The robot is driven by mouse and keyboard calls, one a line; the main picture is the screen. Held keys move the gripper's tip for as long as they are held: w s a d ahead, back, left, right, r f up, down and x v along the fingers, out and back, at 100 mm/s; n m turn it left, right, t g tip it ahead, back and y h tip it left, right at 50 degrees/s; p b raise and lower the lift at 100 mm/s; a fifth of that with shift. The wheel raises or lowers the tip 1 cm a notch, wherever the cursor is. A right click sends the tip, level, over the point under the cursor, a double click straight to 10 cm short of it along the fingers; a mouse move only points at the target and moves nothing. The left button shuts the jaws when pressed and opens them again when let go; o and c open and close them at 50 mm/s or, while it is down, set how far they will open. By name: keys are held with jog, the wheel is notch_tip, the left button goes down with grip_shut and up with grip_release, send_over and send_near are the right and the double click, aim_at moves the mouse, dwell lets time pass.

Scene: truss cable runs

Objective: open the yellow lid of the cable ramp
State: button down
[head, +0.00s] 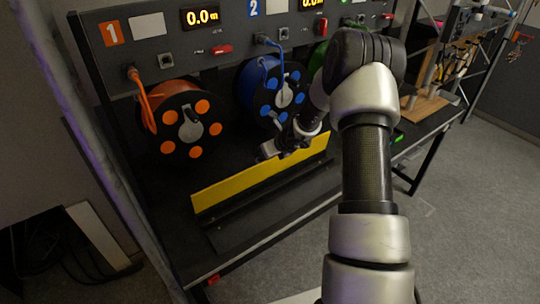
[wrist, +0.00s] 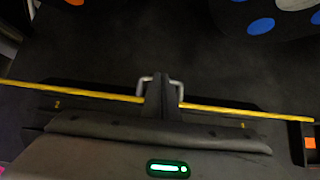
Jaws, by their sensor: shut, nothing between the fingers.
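The yellow lid (head: 255,182) of the cable ramp is a long strip that appears raised on edge, its broad face turned to the head camera. The black ramp body (head: 265,205) lies along its front. In the wrist view the lid (wrist: 215,107) shows nearly edge-on, as a thin yellow line. My gripper (head: 270,151) is at the lid's top edge, near the middle of its length. In the wrist view my gripper (wrist: 161,85) is shut and empty and hides the middle of the lid. I cannot tell whether it touches the lid.
Behind the lid stand an orange cable reel (head: 187,124) and a blue cable reel (head: 272,92), under a grey panel (head: 180,48) with displays. A green reel is partly hidden by my arm. A wooden board (head: 425,108) lies at the right of the bench. Open floor is on the right.

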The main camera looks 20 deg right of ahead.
jog(key=shift+w+a+f, duration=0.1)
jog(key=shift+w+a, duration=0.1)
jog(key=shift+w, duration=0.4)
jog(key=shift+w+a+f, duration=0.1)
jog(key=shift+w+a, duration=0.1)
jog(key=shift+w, duration=0.4)
